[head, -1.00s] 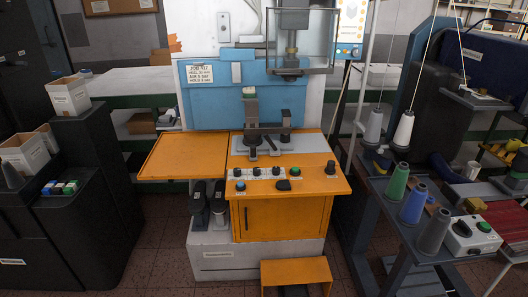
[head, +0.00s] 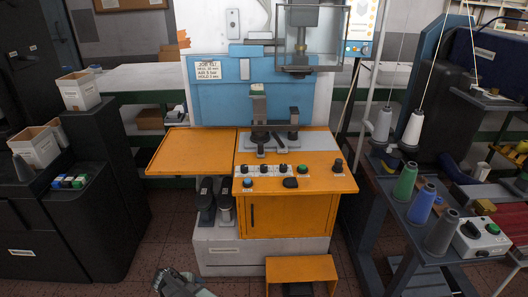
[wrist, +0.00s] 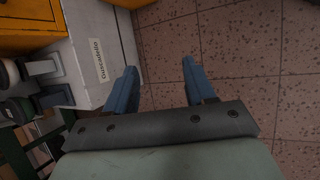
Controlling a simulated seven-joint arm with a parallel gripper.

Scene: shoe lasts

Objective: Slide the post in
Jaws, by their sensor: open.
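An upright dark post (head: 259,106) with a pale top stands on the grey plate (head: 318,140) of the orange and blue machine. A second, shorter dark upright (head: 293,122) stands to its right. Which of them the task means, I cannot tell. Two dark, post-like pieces (head: 225,204) stand on a ledge at the machine's lower left; they show partly at the left edge of the wrist view (wrist: 20,108). My gripper (head: 172,274) is low in front of the machine, far from the upright post. In the wrist view its blue fingers (wrist: 160,66) are apart, with only floor between them.
An orange side shelf (head: 197,150) is empty. A clear guarded head (head: 306,45) hangs above the plate. Knobs (head: 268,170) line the front panel. An orange step (head: 302,269) sits on the floor. A thread-cone stand (head: 420,225) is at right, black cabinets (head: 110,180) at left.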

